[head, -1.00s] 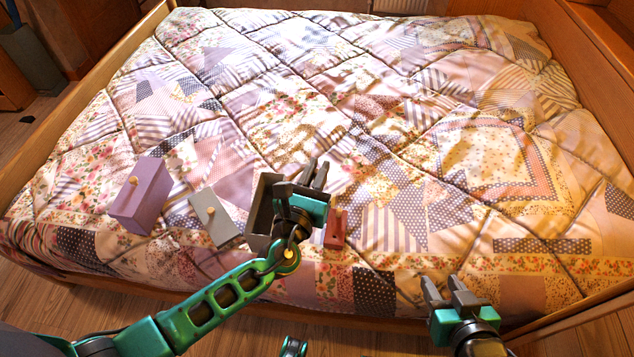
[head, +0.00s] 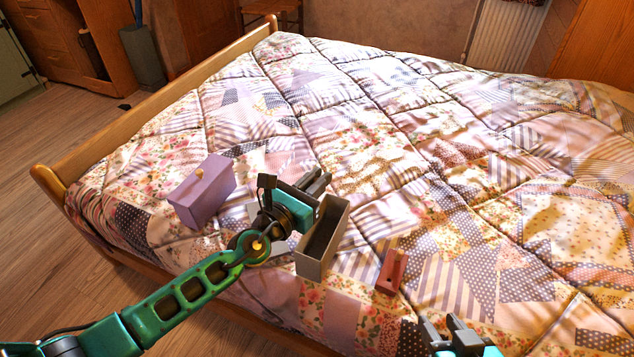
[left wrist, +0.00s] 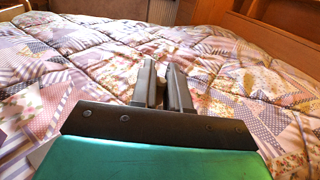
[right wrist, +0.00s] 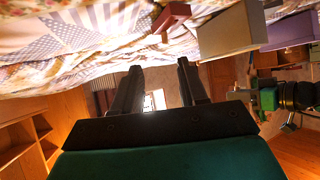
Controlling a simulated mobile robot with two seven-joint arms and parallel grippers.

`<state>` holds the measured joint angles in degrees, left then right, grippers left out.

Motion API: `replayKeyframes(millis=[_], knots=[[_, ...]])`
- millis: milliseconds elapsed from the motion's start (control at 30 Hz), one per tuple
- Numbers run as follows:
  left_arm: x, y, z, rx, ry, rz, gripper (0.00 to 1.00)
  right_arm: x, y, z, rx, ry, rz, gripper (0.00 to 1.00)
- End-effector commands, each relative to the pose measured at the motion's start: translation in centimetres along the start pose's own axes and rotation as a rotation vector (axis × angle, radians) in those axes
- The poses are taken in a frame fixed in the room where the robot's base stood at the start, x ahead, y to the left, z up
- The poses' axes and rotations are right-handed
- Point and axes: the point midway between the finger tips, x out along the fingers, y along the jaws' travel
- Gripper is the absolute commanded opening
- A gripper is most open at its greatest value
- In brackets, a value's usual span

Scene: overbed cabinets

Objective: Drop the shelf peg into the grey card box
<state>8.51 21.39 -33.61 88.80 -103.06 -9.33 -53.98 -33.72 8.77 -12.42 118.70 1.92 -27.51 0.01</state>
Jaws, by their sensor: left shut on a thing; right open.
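The grey card box (head: 311,269) stands open-topped on the quilt near the bed's front edge; its visible inside looks empty. My left gripper (head: 318,181) is raised beside its far left corner in the head view, with fingers pointing away to the back right. In the left wrist view its fingers (left wrist: 164,82) are nearly closed on a small brownish thing (left wrist: 160,87), likely the shelf peg, mostly hidden between them. My right gripper (head: 443,326) is at the bottom edge of the head view. In the right wrist view its fingers (right wrist: 158,82) are apart and empty.
A lilac box with a knob (head: 202,195) stands left of my left gripper. A grey lid (head: 281,251) lies mostly hidden under my left arm. A small red box (head: 391,271) is right of the grey box. The quilt beyond (head: 400,150) is clear.

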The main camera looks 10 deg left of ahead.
Motion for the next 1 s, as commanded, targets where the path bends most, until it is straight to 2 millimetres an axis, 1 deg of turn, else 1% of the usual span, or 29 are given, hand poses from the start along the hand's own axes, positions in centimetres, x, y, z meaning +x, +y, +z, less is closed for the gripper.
replayKeyframes(millis=[33,200,367,500,633,767,800,1000], knots=[[0.0,0.0,-0.9,0.0,0.001,0.0,0.0,0.5,0.0,0.8,0.002,-0.001,0.0,0.43],[0.0,0.0,-3.0,0.001,0.0,0.001,0.0,1.5,0.0,2.6,0.005,-0.007,-0.001,0.43],[0.0,0.0,-4.8,0.0,0.0,0.001,0.0,2.3,-0.2,3.8,0.011,-0.018,-0.008,0.43],[0.0,0.0,-5.4,0.001,0.0,0.001,0.0,2.3,-0.6,3.2,0.016,-0.011,-0.016,0.43],[0.0,0.0,-5.3,0.001,0.0,0.001,0.0,2.3,-0.7,2.6,0.017,-0.004,-0.018,0.43],[0.0,0.0,-5.3,0.001,0.0,0.001,0.0,2.2,-0.7,2.4,0.016,0.0,-0.019,0.43],[0.0,0.0,-5.3,0.001,0.0,0.001,0.19,2.2,-0.7,2.4,0.016,0.0,-0.019,0.43],[0.0,0.0,-5.3,0.0,0.0,0.001,0.38,2.2,-0.7,2.5,0.014,0.0,-0.019,0.43]])
